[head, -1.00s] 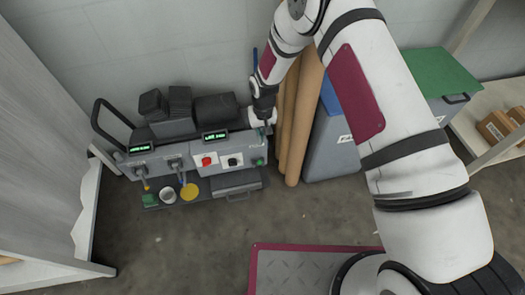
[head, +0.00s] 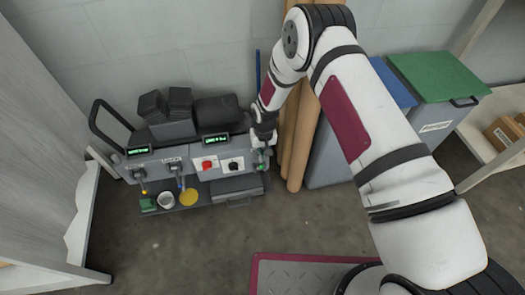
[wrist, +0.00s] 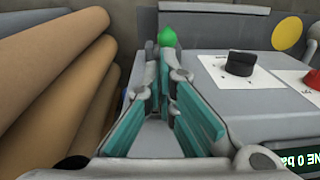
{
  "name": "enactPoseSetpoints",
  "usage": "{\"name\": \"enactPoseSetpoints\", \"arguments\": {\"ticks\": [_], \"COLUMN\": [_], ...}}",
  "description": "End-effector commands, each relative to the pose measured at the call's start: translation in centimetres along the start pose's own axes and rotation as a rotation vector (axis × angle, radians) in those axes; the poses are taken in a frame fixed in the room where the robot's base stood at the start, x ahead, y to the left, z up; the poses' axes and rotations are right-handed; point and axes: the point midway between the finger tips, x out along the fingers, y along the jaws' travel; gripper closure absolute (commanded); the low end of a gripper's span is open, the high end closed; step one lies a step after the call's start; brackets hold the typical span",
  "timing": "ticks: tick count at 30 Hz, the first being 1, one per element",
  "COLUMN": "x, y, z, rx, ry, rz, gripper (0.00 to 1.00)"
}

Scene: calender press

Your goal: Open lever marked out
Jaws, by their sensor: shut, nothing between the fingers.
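The grey press (head: 145,170) stands against the wall in the head view. Two dark levers hang on its left front, a left lever (head: 139,173) and a right lever (head: 176,168); labels above them are too small to read. My gripper (head: 264,146) is at the right end of the press, near a green button (head: 262,167) and well away from both levers. In the wrist view its teal-padded fingers (wrist: 166,62) are shut and empty, pointing toward the green button (wrist: 167,37). I cannot tell whether they touch it.
A red button (head: 207,164) and a black knob (head: 233,163) sit on the panel. Brown rolls (head: 303,130) stand right of my gripper. A green-lidded bin (head: 435,75) is at right. Floor ahead is open.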

Motion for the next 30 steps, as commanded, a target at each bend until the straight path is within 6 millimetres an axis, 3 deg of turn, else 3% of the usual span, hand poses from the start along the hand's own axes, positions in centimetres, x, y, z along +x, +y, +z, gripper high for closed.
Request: {"name": "enactPoseSetpoints", "arguments": {"ticks": [30], "x": [0.49], "y": [-0.02], "z": [0.65], "rx": [-0.004], "ry": [0.079], "rz": [0.000], "gripper": [1.00]}}
